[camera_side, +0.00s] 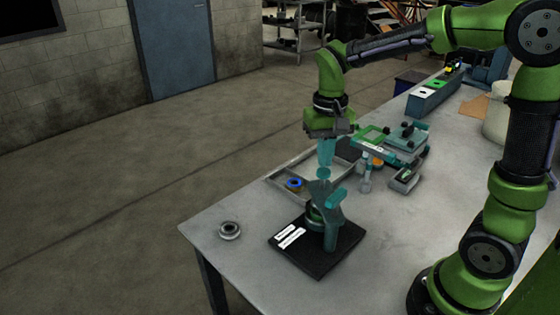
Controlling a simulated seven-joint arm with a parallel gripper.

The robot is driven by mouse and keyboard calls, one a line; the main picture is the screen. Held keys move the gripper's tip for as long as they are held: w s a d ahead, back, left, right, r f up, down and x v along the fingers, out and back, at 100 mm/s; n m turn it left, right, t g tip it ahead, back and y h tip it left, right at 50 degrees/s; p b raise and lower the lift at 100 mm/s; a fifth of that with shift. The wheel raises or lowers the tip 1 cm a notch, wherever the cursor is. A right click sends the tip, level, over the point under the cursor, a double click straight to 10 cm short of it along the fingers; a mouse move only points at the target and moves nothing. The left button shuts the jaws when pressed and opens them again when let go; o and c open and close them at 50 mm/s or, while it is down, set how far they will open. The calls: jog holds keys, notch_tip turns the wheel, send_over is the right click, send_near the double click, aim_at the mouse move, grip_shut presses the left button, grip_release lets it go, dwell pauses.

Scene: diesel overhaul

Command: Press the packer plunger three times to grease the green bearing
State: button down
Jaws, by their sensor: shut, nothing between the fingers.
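The bearing packer stands on a black base plate (318,258) with white labels, near the front of the table. Its teal body (325,196) is topped by a small rounded plunger knob (323,173). A dark green ring, likely the green bearing (314,213), sits low in the packer, partly hidden by its teal parts. My gripper (326,162) points straight down with its teal fingers shut and empty. The fingertips are directly above the knob, very close to it; I cannot tell whether they touch.
A grey bearing (229,230) lies on the table left of the packer. A shallow tray (276,177) behind the packer holds a blue-ringed bearing (295,184). A green-framed fixture (372,137) and teal devices (407,137) stand behind to the right.

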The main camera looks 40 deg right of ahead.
aim_at(324, 171)
jog(key=shift+f, duration=0.15)
dwell(0.5)
jog(key=shift+f, duration=1.4)
jog(key=shift+r, duration=1.55)
jog(key=shift+f, duration=0.1)
jog(key=shift+f, duration=1.45)
jog(key=shift+r, duration=1.55)
